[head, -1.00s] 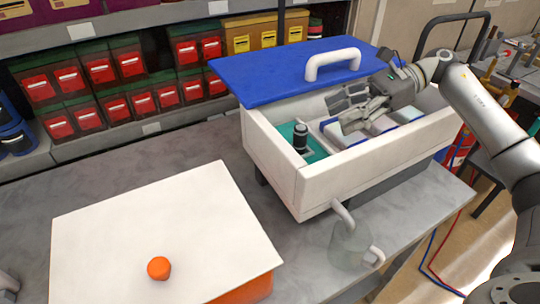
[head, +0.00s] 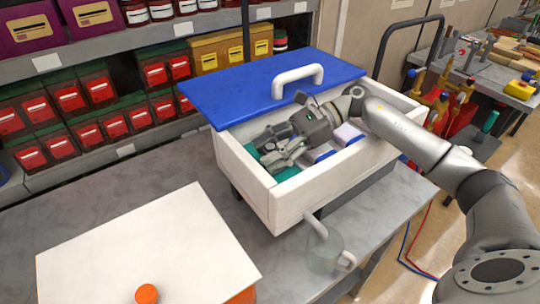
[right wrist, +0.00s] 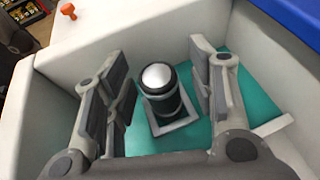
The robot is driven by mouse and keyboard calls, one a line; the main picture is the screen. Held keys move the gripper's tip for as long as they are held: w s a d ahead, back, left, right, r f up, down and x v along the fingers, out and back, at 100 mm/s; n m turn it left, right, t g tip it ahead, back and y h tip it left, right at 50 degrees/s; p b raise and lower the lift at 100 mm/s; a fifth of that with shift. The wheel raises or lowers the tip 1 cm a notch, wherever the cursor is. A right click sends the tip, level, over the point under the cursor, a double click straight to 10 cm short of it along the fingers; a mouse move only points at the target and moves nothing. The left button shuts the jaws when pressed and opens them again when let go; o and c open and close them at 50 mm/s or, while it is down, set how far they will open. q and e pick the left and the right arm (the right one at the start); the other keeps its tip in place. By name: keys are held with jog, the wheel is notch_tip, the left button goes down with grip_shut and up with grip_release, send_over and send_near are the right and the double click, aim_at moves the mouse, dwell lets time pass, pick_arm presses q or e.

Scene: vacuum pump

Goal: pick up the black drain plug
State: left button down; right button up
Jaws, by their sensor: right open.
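The black drain plug (right wrist: 160,92) stands upright on a teal floor (right wrist: 240,85) inside the white box, in the right wrist view. It has a bright rounded top and a grey square collar at its foot. My right gripper (right wrist: 165,85) is open, with one finger pair on each side of the plug and a gap to both. In the head view my right gripper (head: 270,155) reaches down into the left end of the white box (head: 310,200) and hides the plug. My left gripper is not in view.
A blue lid (head: 240,92) with a white handle (head: 297,78) lies across the box's back edge. Blue-and-white packs (head: 345,134) sit right of the gripper. A clear jug (head: 325,252) stands in front, and a white-topped box (head: 150,250) front left.

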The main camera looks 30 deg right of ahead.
grip_shut()
dwell(0.3)
